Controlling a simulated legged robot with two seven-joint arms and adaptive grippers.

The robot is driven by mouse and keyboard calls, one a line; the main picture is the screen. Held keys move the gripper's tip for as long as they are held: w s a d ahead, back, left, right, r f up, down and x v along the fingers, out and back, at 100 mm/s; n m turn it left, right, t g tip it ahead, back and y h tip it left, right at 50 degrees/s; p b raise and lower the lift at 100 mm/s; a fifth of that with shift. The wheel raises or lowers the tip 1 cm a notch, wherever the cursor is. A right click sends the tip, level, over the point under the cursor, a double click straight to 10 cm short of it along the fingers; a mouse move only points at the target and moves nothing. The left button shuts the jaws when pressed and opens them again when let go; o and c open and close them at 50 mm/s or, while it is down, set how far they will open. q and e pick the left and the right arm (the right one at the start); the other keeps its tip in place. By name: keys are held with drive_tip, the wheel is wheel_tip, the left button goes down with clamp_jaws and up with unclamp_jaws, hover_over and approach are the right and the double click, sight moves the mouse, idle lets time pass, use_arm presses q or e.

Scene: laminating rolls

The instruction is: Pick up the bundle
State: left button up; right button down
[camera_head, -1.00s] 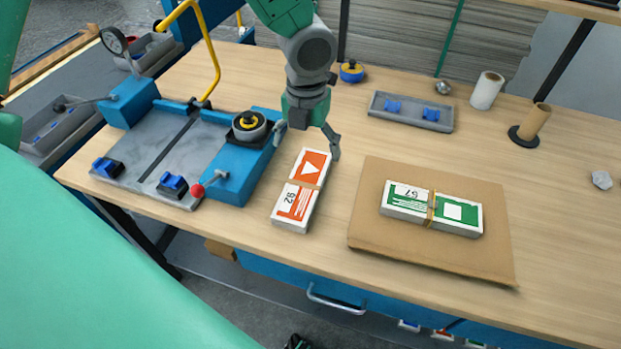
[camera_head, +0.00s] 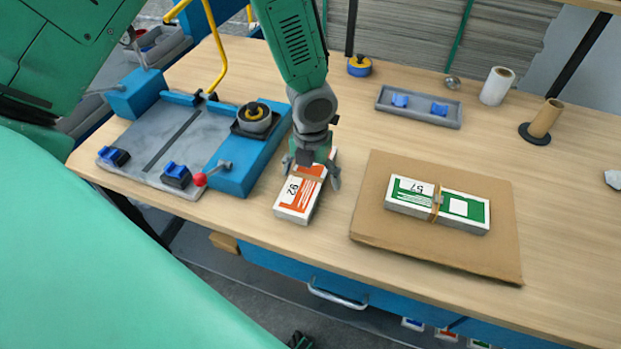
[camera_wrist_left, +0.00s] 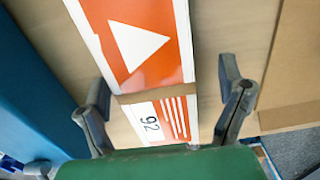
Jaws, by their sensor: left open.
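An orange-and-white banded bundle (camera_head: 296,198) marked 92 lies on the wooden table, right of the blue press. My left gripper (camera_head: 312,172) is over its far half, pointing down, open, with one finger on each side. In the left wrist view the bundle (camera_wrist_left: 145,45) runs between the open fingers (camera_wrist_left: 163,85), its paper band near the fingertips; the fingers appear apart from it. The gripper hides the bundle's far end in the head view. A green-and-white banded bundle (camera_head: 463,207) lies on a cardboard sheet. My right gripper is out of view.
The blue press (camera_head: 235,174) with a red-knobbed lever (camera_head: 200,180) stands close on the left. The cardboard sheet (camera_head: 385,235) lies to the right. A grey tray (camera_head: 420,116), a white roll (camera_head: 496,87) and a cardboard tube (camera_head: 543,120) stand farther back. The table's right side is mostly clear.

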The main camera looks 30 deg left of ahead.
use_arm(q)
drive_tip(key=c, duration=0.6)
drive_tip(key=shift+a, duration=0.2)
drive_tip(key=c, duration=0.8)
drive_tip(key=shift+s+a, duration=0.1)
drive_tip(key=shift+a, duration=0.15)
drive_tip(key=shift+c, duration=0.6)
